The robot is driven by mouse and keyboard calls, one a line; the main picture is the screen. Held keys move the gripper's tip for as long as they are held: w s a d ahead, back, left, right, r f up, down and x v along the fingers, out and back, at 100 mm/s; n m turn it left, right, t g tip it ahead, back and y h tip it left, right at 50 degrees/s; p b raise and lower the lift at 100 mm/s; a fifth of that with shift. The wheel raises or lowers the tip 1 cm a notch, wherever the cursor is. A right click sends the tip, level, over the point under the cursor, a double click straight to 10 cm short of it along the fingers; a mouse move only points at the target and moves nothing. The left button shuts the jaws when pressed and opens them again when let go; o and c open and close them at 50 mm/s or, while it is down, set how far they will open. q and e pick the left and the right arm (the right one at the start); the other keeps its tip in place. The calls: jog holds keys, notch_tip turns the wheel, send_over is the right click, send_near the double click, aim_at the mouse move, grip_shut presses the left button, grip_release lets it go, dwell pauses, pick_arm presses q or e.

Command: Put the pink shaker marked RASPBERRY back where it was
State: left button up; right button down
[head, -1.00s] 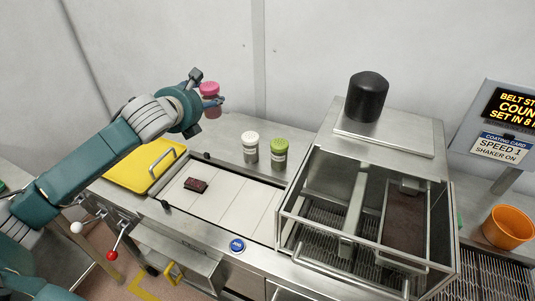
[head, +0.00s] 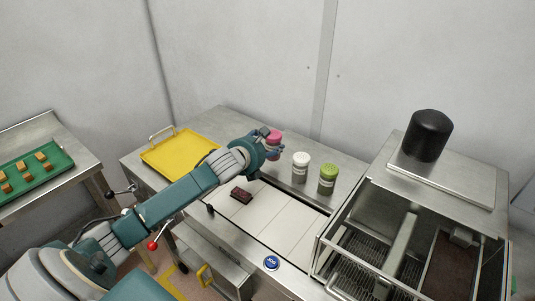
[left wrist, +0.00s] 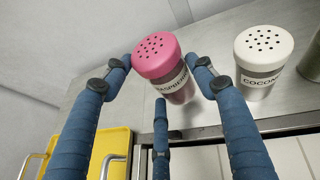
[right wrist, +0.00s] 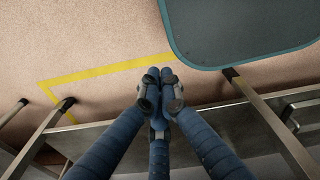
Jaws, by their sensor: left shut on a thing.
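The pink-capped shaker (head: 273,138) is in my left gripper (head: 270,150), at the back of the steel counter, left of the white-capped shaker. In the left wrist view the pink shaker (left wrist: 170,72) has holes in its cap and a partly hidden label reading like RASPBERRY. My left fingers (left wrist: 163,90) are around it. I cannot tell whether its base touches the counter. The white-capped shaker (head: 300,168), labelled COCONUT in part, and the green-capped shaker (head: 327,179) stand upright to its right. My right gripper (right wrist: 160,88) is shut and empty, above the floor.
A yellow tray (head: 180,151) lies on the counter's left end. A dark bar (head: 241,195) lies on the white belt (head: 270,222). The coating machine (head: 440,190) stands at right. A green tray (head: 35,168) with several brown pieces sits on the left table.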

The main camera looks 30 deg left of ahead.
pick_arm(q)
jog(key=shift+f, duration=2.05)
jog(key=o, duration=1)
jog(key=shift+c, duration=0.2)
pick_arm(e)
jog(key=shift+s+a+r, duration=0.1)
jog(key=shift+a+r, duration=0.05)
jog(key=shift+a, duration=0.45)
jog(key=shift+d, duration=0.15)
pick_arm(q)
jog(key=shift+s, duration=0.35)
jog(key=b+v, duration=0.1)
jog(key=v, duration=1)
jog(key=shift+s+r, duration=0.2)
jog(key=shift+r, duration=0.05)
pick_arm(e)
jog(key=shift+d+f, duration=0.3)
jog(key=shift+f, duration=0.5)
pick_arm(q)
jog(key=shift+d+r, duration=0.1)
pick_arm(e)
jog(key=shift+a+r, duration=0.1)
jog(key=shift+a, duration=0.1)
